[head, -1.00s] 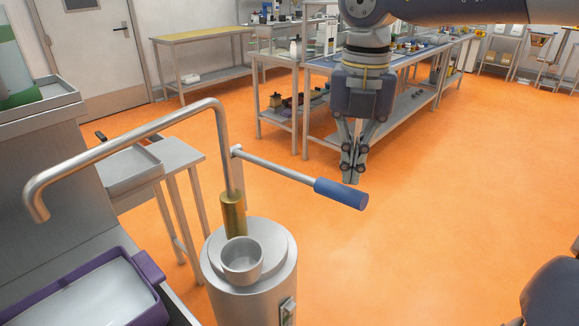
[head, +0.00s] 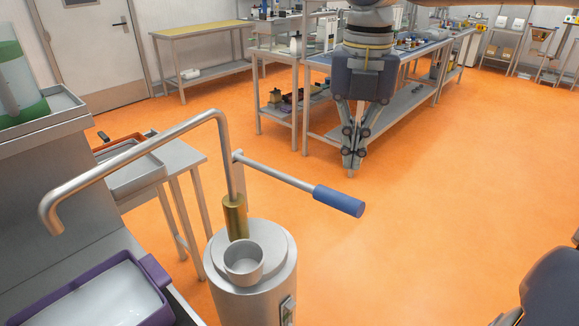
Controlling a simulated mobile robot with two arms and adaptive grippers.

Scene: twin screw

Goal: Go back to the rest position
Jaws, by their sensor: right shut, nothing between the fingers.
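My right gripper (head: 351,172) hangs down at the upper middle right of the head view, with its fingertips together and nothing between them. It is in the air beyond and above the blue-handled lever (head: 338,201), apart from it. My left gripper does not show. A dark part at the lower right edge looks like a part of my own body.
A metal cylinder stand (head: 284,246) carries a small cup (head: 243,261) and a bent pipe (head: 140,152). A purple-rimmed tray (head: 158,275) lies at lower left. A small side table (head: 183,155) stands behind. Workbenches (head: 330,66) line the back. Orange floor (head: 430,220) is open at right.

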